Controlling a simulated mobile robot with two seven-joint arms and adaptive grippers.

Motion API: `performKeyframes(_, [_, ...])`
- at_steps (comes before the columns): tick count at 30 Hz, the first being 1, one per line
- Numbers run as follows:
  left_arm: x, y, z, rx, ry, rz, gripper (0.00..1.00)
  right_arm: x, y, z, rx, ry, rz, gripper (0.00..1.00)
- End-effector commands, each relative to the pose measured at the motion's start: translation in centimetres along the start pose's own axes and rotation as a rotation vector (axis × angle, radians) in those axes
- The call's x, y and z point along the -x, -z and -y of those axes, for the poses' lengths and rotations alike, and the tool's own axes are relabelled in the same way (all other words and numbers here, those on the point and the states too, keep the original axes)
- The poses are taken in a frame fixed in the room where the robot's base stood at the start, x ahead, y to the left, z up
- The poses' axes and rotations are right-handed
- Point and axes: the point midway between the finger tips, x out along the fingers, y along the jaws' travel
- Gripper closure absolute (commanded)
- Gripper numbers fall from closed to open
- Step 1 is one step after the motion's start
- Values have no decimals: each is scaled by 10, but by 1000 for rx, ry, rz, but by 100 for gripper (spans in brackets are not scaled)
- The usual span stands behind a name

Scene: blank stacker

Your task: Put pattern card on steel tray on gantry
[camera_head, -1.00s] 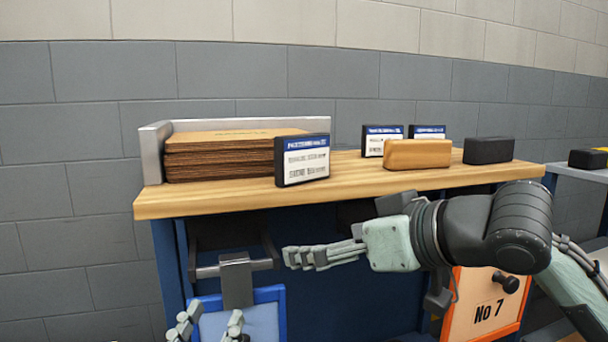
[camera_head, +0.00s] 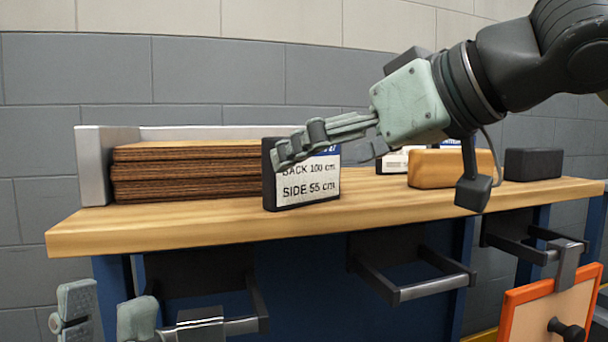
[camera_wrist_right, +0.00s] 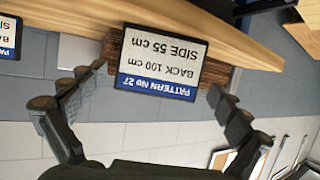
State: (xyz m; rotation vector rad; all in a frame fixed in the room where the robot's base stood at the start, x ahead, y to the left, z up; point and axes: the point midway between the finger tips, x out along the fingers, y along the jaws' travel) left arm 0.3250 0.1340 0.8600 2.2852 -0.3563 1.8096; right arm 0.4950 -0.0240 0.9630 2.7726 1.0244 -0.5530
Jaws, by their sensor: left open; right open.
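The pattern card (camera_head: 310,180) is a dark block with a blue and white label reading BACK 100 cm, SIDE 55 cm. It stands upright near the bench's front edge. In the right wrist view the card (camera_wrist_right: 160,62) appears upside down between the spread fingers of my right gripper (camera_wrist_right: 157,78), with gaps on both sides. In the head view my right gripper (camera_head: 285,150) overlaps the card's upper left part. It is open and empty. My left gripper (camera_head: 107,314) is open, low in front of the bench at left. I cannot make out a steel tray on a gantry.
A stack of brown boards (camera_head: 185,175) lies against a metal corner stop (camera_head: 93,165) on the wooden bench (camera_head: 150,227). A tan block (camera_head: 440,168), a dark block (camera_head: 533,164) and another card (camera_head: 393,162) stand at right. An orange-framed panel (camera_head: 548,300) hangs below on a bar.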

Motion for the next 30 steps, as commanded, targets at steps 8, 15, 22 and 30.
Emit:
performKeyframes(8, [1,1,-1,-5,-26,-47,59,-40,-5,1,1,0,0,0])
performKeyframes(15, [0,1,-1,-5,-29,-48,59,-45,-4,1,1,-1,-1,0])
performKeyframes(22, [0,1,-1,-5,-29,-48,59,-45,-4,1,1,-1,-1,20])
performKeyframes(30, [0,1,-1,-5,-29,-47,59,-44,-4,1,1,-1,-2,38])
